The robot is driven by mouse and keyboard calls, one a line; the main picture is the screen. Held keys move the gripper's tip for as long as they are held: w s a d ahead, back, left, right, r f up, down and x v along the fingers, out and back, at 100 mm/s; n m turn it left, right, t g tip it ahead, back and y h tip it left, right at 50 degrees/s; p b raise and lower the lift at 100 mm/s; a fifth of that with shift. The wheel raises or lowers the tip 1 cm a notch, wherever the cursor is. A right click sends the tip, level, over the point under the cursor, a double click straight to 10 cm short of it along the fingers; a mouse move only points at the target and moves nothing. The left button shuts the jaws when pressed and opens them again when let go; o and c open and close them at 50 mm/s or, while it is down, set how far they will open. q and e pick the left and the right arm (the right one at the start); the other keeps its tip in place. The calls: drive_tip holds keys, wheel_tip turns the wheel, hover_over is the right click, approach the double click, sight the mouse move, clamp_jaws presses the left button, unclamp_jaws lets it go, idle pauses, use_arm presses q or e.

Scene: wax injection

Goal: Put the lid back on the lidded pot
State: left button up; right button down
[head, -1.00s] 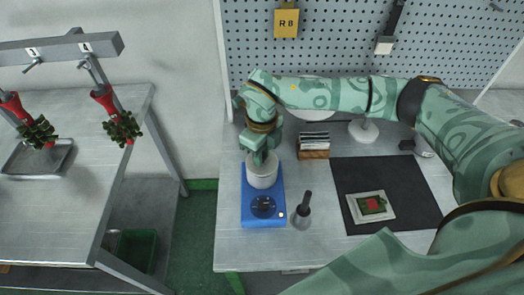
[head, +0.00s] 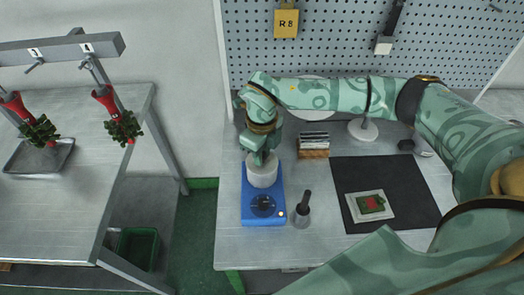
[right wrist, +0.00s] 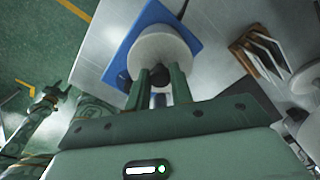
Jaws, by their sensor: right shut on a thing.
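The pale, round pot (head: 262,179) stands on the blue hot plate (head: 250,218) on the right-hand bench. My right gripper (head: 259,158) points down at the top of the pot and is shut on the lid. In the right wrist view its fingers (right wrist: 160,88) meet at the pale round lid (right wrist: 160,50), which hides the pot below it. What looks like my left gripper (right wrist: 50,98) shows small at the left of the right wrist view.
A dark-handled tool in a grey cup (head: 302,213) stands close right of the hot plate. A slotted wooden holder (head: 314,149) is behind. A white tray (head: 371,206) lies on a black mat (head: 348,172). A pegboard (head: 340,45) closes the back.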

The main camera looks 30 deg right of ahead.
idle(0.6)
drive_tip(key=c, duration=0.7)
unclamp_jaws()
drive_tip(key=shift+o, duration=0.2)
drive_tip(key=shift+r+p, duration=3.35)
drive_tip(key=shift+r, duration=0.2)
clamp_jaws()
